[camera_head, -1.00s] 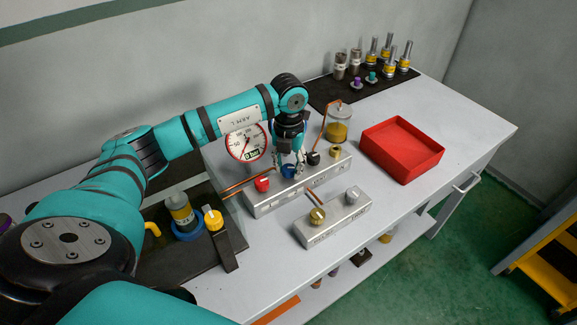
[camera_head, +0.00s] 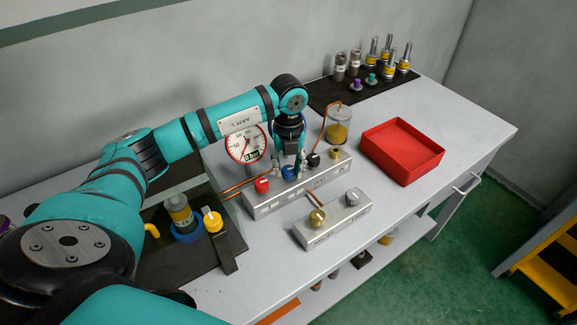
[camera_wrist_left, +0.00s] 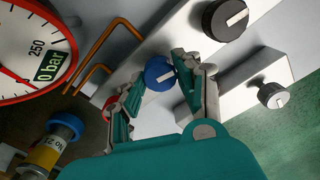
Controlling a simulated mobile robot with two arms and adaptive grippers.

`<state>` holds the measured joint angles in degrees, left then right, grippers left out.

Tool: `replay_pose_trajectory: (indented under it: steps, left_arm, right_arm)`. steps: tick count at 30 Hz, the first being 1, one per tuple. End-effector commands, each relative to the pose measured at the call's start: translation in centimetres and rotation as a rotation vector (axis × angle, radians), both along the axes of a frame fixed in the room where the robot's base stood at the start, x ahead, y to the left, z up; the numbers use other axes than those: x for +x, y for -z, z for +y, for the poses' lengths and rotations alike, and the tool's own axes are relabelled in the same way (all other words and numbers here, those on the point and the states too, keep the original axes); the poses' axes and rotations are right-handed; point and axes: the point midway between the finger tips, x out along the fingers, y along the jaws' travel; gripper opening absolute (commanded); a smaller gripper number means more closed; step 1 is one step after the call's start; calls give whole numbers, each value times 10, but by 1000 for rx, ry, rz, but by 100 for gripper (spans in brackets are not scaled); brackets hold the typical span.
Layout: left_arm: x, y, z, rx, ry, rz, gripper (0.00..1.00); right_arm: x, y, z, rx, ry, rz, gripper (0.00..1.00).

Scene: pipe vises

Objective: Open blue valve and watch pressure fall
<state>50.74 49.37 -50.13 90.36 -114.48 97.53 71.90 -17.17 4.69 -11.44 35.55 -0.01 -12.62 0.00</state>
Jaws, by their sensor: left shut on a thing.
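The blue valve (camera_head: 289,173) is a round knob with a white pointer line, on the grey metal manifold block (camera_head: 325,178) between a red knob (camera_head: 262,185) and a black knob (camera_head: 313,160). My left gripper (camera_head: 288,167) reaches down from above and is shut on the blue valve. In the left wrist view the blue valve (camera_wrist_left: 159,74) sits between the two fingers. The round white pressure gauge (camera_head: 246,143) stands behind the block. Its display reads 0 bar in the left wrist view (camera_wrist_left: 52,67). My right gripper is not in view.
A smaller block (camera_head: 333,219) with brass and grey knobs stands in front. A red tray (camera_head: 402,150) is to the right. Copper pipes and a yellow-filled jar (camera_head: 337,127) are close to the gripper. Bare bench top lies in front of the tray.

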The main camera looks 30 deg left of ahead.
Motion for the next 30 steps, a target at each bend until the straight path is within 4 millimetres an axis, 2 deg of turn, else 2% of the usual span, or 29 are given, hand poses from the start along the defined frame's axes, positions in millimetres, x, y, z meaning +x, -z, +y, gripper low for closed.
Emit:
replay_pose_trajectory:
  steps: [5,6,10,18,21,26,30]
  left_arm:
    - [1,-1,1,0,0,-4,2]
    - [1,-1,1,0,0,-4,39]
    - [1,-1,0,0,0,-4,56]
    - [0,-1,0,0,1,-1,57]
    - [1,-7,0,0,1,-3,57]
    - [2,-32,0,0,1,-6,57]
    - [2,-64,0,-1,1,-8,57]
  right_arm:
    - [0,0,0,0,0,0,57]
    - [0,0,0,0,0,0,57]
    - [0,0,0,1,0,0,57]
    - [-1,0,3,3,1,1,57]
    - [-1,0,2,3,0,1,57]
    - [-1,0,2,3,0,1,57]
    - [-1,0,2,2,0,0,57]
